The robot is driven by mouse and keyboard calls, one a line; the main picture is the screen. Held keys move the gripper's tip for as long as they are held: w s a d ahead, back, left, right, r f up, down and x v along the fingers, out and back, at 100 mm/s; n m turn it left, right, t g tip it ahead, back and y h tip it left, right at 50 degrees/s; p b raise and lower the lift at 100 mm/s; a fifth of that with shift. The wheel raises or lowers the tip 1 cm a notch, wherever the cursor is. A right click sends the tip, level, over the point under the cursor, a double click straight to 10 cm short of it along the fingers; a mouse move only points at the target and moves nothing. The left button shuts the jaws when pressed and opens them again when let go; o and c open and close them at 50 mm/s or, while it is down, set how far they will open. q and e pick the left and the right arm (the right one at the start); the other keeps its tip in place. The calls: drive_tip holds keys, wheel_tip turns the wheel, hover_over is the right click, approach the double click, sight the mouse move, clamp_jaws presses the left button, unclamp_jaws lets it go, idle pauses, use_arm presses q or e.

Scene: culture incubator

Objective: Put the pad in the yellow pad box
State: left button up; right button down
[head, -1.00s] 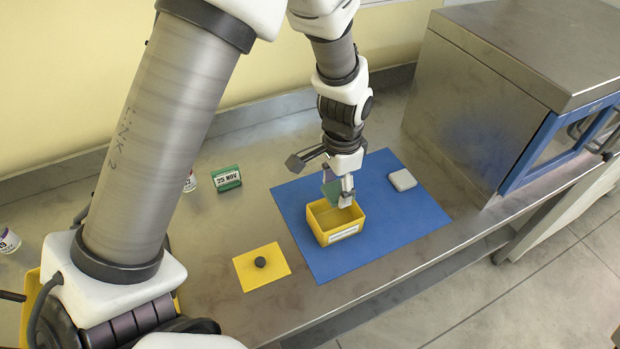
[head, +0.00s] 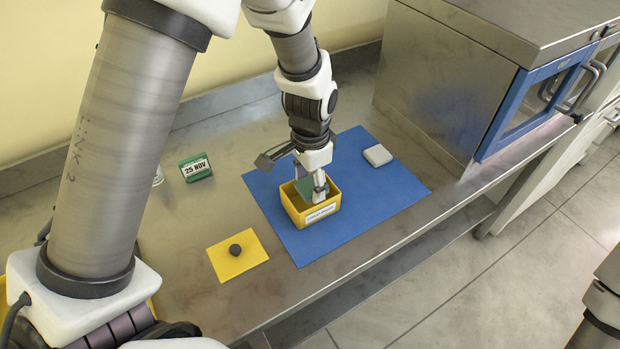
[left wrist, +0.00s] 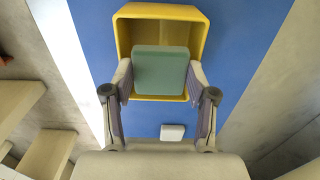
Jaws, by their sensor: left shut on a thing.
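The pad is a green square (left wrist: 160,70), held between the fingers of my left gripper (left wrist: 160,84) in the left wrist view. My left gripper (head: 306,189) is shut on it. The yellow pad box (head: 316,216) stands on the blue mat in the head view, with a white label on its front. The box also shows in the left wrist view (left wrist: 123,38), with the pad in front of its opening. In the head view the fingertips and pad reach down within the box's rim. Whether the pad touches the box floor is hidden. My right gripper is out of view.
A blue mat (head: 375,192) lies under the box, with a pale block (head: 378,155) on it. A green date sign (head: 196,168) stands behind. A steel incubator (head: 440,95) is at right.

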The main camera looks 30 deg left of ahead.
sight(310, 186)
use_arm(q)
drive_tip(key=o, duration=1.1)
drive_tip(key=shift+s+r, duration=0.15)
wheel_tip(310, 186, up, 13)
drive_tip(key=shift+r, duration=0.1)
